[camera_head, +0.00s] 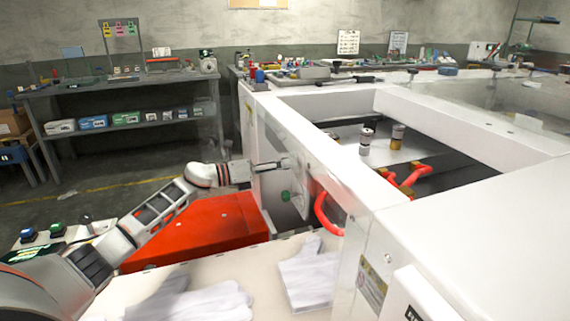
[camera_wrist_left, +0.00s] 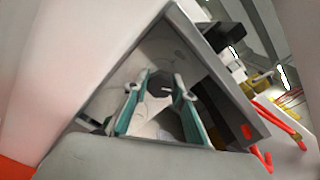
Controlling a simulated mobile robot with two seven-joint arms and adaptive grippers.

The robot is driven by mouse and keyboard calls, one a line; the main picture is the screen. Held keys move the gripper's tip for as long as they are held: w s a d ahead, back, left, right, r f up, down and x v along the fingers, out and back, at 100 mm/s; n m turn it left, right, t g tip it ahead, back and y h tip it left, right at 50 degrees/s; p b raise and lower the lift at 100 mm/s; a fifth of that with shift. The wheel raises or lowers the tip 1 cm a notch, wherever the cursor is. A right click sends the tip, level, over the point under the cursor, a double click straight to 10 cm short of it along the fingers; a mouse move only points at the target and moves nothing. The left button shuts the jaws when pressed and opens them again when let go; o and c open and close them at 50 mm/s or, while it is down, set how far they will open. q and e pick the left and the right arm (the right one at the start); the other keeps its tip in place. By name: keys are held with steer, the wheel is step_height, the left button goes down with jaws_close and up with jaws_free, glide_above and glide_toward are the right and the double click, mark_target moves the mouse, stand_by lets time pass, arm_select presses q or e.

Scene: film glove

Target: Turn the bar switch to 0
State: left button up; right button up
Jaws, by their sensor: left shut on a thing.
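My left arm reaches in from the left in the head view. Its gripper (camera_head: 279,164) is against the side panel of the white machine, level with the bar switch (camera_head: 287,162), and is shut on it. The switch is small and mostly covered by the fingers, so I cannot read its marks or its angle. In the left wrist view the two teal-padded fingers (camera_wrist_left: 160,90) stand on either side of a small dark part on the panel. My right gripper is not in view.
A green knob (camera_head: 285,196) sits below the gripper on the panel. A red box (camera_head: 205,228) stands below the arm. White gloves (camera_head: 309,275) lie on the pale tabletop in front.

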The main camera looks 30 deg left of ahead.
arm_select(q)
steer(key=shift+n, duration=0.3)
steer(key=o, duration=1.1)
steer(key=v, duration=1.2)
